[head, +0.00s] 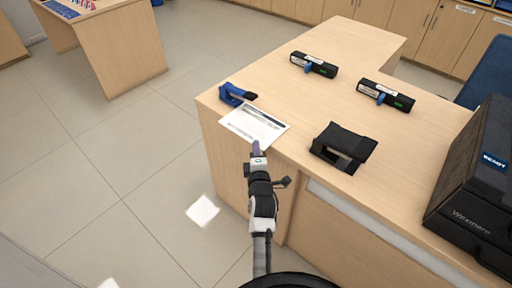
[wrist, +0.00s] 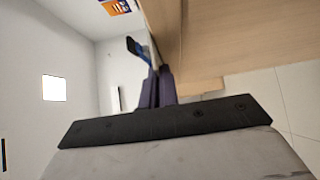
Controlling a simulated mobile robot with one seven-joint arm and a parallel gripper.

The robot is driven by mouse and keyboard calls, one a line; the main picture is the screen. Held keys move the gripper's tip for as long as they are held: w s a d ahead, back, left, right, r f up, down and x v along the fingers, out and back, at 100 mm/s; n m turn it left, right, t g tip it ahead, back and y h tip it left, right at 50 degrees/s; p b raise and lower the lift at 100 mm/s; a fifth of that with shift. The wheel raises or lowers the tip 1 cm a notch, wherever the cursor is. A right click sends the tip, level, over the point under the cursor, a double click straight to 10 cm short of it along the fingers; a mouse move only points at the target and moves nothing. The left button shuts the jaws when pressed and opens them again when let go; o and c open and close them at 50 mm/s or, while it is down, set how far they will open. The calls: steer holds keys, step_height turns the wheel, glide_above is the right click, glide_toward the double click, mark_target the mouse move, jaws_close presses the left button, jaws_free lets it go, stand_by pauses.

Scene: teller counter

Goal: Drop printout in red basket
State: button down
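The printout (head: 254,125), a white sheet with grey print, lies on the wooden counter at its near left edge. My gripper (head: 257,147) is at the sheet's near edge, with its purple fingers pointing toward it. In the wrist view the two fingers (wrist: 157,86) are close together beside the counter edge. The sheet is seen nearly edge-on there, so I cannot tell whether it is between them. No red basket shows in either view.
A blue stapler (head: 236,95) sits just beyond the sheet. A black device (head: 343,147), two black label-bearing items (head: 313,64) (head: 384,95) and a large black machine (head: 470,190) stand on the counter (head: 350,40). Tiled floor (head: 100,170) is clear to the left.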

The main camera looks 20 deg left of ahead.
step_height(320, 180, up, 2)
steer(key=shift+r+p, duration=0.25)
steer(key=shift+p, duration=0.55)
